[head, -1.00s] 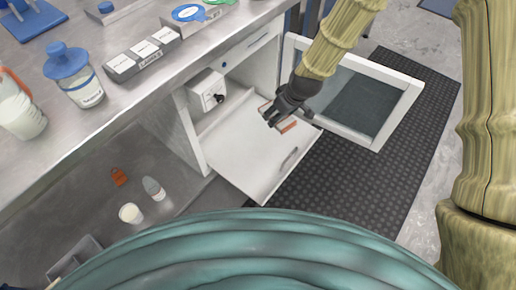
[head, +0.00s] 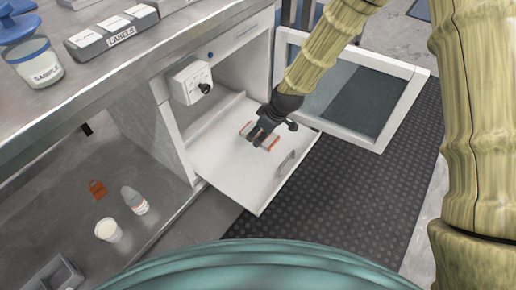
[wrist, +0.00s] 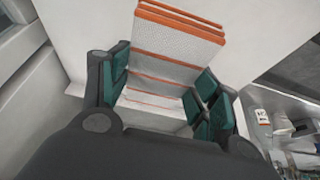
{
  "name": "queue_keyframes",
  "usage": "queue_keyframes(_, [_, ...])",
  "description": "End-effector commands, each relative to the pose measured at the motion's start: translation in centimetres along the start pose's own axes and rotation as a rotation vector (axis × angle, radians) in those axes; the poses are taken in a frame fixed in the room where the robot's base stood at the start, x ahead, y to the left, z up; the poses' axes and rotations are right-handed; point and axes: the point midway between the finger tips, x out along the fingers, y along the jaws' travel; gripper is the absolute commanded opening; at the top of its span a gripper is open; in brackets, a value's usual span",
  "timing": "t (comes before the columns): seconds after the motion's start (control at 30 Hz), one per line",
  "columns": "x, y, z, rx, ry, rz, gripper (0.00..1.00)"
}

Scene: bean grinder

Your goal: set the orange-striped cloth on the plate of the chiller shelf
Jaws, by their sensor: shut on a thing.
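The orange-striped cloth (head: 246,129) is a folded white pad with orange edges and lines. My gripper (head: 262,137) is shut on it, with cloth showing on both sides of the fingers. In the wrist view the cloth (wrist: 178,42) lies between the dark green finger pads (wrist: 160,92). The white plate of the chiller shelf (head: 232,170) sticks out of the open cabinet, with a handle near its outer edge. The gripper and cloth are over this plate. I cannot tell whether the cloth touches it.
A glass-panelled door (head: 345,100) stands open to the right of the plate. A white control box with a black knob (head: 191,82) is on the cabinet above the plate's left. A steel counter (head: 105,82) runs along the left. A dark mat (head: 345,195) covers the floor.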

Motion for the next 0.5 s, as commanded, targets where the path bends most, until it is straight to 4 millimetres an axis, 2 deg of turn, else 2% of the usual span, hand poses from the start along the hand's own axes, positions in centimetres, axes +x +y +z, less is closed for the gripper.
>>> queue_keyframes(0.03, [1.4,-0.1,0.6,0.002,-0.002,-0.002,0.39])
queue_keyframes(0.1, [2.4,0.0,1.0,0.001,-0.001,-0.001,0.39])
queue_keyframes(0.37, [4.3,0.0,1.8,0.001,0.0,0.0,0.39])
queue_keyframes(0.5, [5.9,0.0,2.5,0.002,-0.001,0.0,0.39])
